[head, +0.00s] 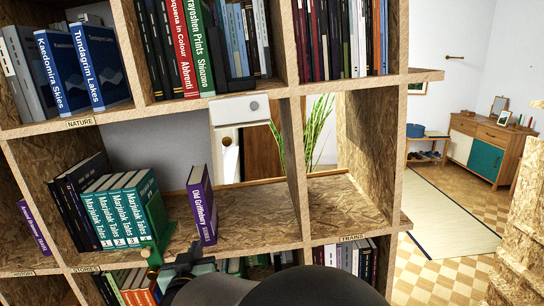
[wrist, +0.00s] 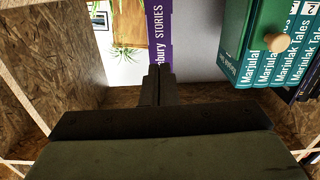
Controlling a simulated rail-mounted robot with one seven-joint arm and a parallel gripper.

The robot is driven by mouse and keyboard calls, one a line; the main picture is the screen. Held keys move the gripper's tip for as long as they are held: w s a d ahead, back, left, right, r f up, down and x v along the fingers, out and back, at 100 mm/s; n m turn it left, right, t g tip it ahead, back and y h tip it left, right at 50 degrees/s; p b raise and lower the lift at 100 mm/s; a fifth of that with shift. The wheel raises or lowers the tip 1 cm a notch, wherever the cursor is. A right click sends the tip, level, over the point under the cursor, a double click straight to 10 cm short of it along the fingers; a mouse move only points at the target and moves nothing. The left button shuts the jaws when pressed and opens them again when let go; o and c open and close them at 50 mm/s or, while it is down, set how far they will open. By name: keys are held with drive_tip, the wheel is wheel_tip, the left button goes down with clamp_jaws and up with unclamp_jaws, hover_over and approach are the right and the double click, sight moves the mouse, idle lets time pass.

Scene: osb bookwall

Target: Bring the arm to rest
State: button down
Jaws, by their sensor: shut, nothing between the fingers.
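My gripper (head: 190,256) is at the front of the middle shelf compartment, low in the head view, with my arm below it. In the wrist view its two dark fingers (wrist: 160,72) are together with nothing between them. They point at a purple book, Old Griffsbury Stories (head: 201,206), which stands apart and slightly tilted; it also shows in the wrist view (wrist: 158,35). To its left stand several teal Marjulak Tales books (head: 120,208). A green bookend (head: 158,243) with a wooden knob (wrist: 278,42) is at their right side. The fingers' exact distance from the purple book is unclear.
The OSB bookwall (head: 250,212) has upright dividers and shelf edges close around the gripper. The compartment is bare right of the purple book. Books fill the shelves above and below. A room with a rug (head: 440,210) and sideboard (head: 490,148) lies to the right.

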drive_tip(key=w+d+f+g+y, duration=0.1)
drive_tip(key=d+f+g+y, duration=0.15)
drive_tip(key=d+g, duration=0.4)
drive_tip(key=s+d+f+m+g+h, duration=0.1)
drive_tip(key=s+d+f+g, duration=0.1)
drive_tip(key=s+d, duration=0.6)
drive_tip(key=s+d+f+m+g+h, duration=0.1)
drive_tip(key=s+d+f+g, duration=0.2)
drive_tip(key=s+d, duration=0.6)
drive_tip(key=s+d+f+g+h, duration=0.1)
drive_tip(key=s+d+f+g, duration=0.1)
drive_tip(key=s+d+g, duration=0.3)
drive_tip(key=s+d, duration=0.3)
drive_tip(key=shift+s+d+f+m+g+h, duration=0.3)
drive_tip(key=shift+f+m+g+h, duration=0.05)
drive_tip(key=shift+m, duration=0.05)
